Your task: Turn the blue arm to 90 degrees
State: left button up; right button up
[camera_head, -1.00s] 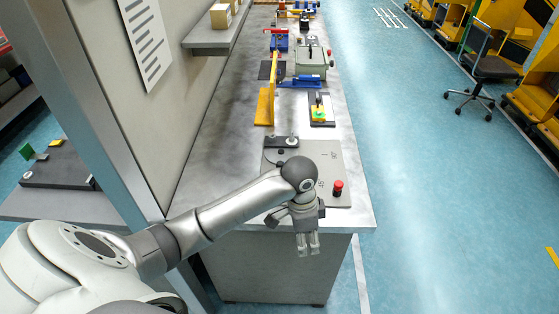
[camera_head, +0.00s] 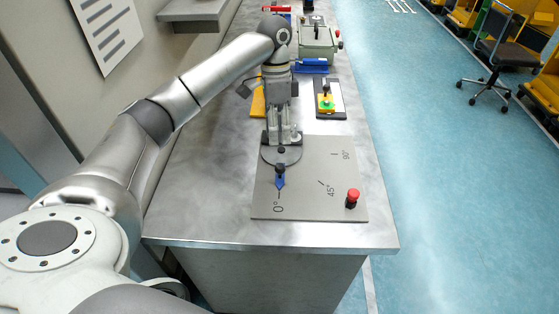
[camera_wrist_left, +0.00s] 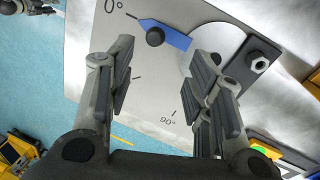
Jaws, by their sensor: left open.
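The blue arm (camera_head: 280,183) is a pointer with a dark knob, on a round disc on a grey plate (camera_head: 315,205). It points at the 0° mark. In the left wrist view the blue arm (camera_wrist_left: 172,34) shows between and beyond my fingers, with its knob near the pointed tip. My left gripper (camera_head: 284,142) is over the disc's far part, by the pivot end; it also shows in the left wrist view (camera_wrist_left: 165,95), with fingers apart and nothing between them. The 45° and 90° marks lie to the right on the plate. My right gripper is not in view.
A red button (camera_head: 352,197) stands at the plate's right corner. A dark block with a bolt (camera_wrist_left: 250,65) sits beside the disc. A green-and-yellow switch (camera_head: 326,103) and a green box (camera_head: 318,43) are farther back. The near bench edge is clear.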

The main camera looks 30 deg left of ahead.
aim_at(279, 165)
pick_arm(q)
jog(key=f, duration=0.1)
jog(key=s+f, duration=0.1)
jog(key=f, duration=0.1)
jog(key=d+f+p, duration=0.1)
jog(key=f, duration=0.1)
jog(key=shift+s+f, duration=0.15)
jog(key=shift+s, duration=0.15)
jog(key=f, duration=0.4)
jog(key=shift+s+d+f, duration=0.1)
jog(key=shift+s+d, duration=0.15)
jog(key=shift+d, duration=0.1)
jog(key=shift+f, duration=0.2)
jog(key=c, duration=0.5)
grip_shut()
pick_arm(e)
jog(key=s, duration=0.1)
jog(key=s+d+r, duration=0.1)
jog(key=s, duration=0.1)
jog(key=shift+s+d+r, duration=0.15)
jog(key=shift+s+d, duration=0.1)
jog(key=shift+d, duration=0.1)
